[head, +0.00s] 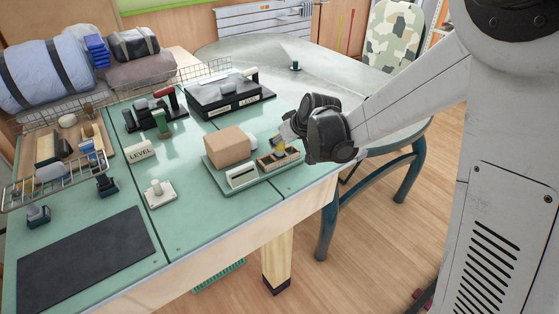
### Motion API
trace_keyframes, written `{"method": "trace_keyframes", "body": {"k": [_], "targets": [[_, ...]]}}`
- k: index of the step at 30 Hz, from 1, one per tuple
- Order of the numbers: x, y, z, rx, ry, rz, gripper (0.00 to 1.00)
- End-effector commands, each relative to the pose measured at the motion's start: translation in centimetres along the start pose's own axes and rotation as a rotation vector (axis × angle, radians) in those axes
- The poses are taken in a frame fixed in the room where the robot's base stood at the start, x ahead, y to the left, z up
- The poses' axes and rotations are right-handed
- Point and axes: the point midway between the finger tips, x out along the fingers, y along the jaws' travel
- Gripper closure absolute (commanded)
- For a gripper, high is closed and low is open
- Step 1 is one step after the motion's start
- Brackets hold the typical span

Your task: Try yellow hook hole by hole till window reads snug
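My gripper (285,139) is at the right edge of the green table, just above a small wooden strip (266,167) with dark openings. A small yellow piece (277,146), likely the yellow hook, shows right at the fingertips over the strip. It is too small to tell whether the fingers hold it or whether it sits in a hole. The strip lies on a green base plate (212,165) with a brown box (229,146) behind it. A whitish block with a pale window (243,177) stands left of the strip; I cannot read it.
A black case (222,94) and a red-handled tool (168,98) are behind. A dark mat (87,262) lies front left. A grey round table (330,75) is behind my arm.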

Motion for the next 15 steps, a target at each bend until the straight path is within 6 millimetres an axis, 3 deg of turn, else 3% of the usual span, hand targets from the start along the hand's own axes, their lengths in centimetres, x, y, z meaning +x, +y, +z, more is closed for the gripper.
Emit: {"method": "trace_keyframes", "body": {"k": [15], "targets": [[0.45, 0.00, 0.37, 0.000, 0.000, 0.000, 1.00]]}}
